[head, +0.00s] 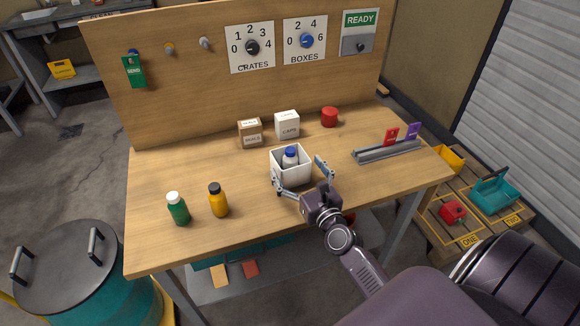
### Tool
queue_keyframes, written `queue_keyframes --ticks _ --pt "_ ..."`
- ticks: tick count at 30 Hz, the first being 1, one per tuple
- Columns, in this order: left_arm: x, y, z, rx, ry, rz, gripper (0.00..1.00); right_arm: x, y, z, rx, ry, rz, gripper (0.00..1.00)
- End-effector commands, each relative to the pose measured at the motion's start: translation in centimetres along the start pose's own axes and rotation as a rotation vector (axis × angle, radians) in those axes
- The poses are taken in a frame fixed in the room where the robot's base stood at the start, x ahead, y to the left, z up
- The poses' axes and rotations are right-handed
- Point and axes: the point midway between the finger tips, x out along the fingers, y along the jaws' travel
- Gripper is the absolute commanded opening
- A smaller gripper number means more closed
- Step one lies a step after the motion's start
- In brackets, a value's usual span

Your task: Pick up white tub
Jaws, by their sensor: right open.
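The white tub (291,178) stands upright on the wooden workbench, near its middle. It is a square open box with a bottle (290,156) with a blue cap inside. My right gripper (302,175) is open, with one finger at the tub's front left and the other at its right side. The fingers are close to the walls; I cannot tell whether they touch. My left gripper is not in view.
A green bottle (178,209) and a yellow bottle (219,201) stand left of the tub. Behind it are a brown box (250,133), a white box (287,125) and a red cylinder (329,117). A grey rail (388,152) with cards lies right. The front bench is clear.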

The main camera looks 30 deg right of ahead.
Motion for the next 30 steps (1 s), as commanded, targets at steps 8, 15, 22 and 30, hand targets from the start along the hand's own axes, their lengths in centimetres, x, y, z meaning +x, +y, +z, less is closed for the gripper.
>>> queue_keyframes --ticks 8,15,22,30 --pt "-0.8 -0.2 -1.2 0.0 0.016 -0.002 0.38 3.6 0.1 0.2 -0.001 -0.001 0.0 0.9" --pt "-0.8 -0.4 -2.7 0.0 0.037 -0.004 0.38 4.0 0.1 0.1 -0.001 0.0 0.0 0.9" --pt "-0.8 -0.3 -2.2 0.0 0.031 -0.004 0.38 4.0 0.2 0.1 0.0 -0.001 0.0 0.72" --pt "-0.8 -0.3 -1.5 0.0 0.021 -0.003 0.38 4.0 0.1 0.1 0.0 -0.001 0.0 0.43"
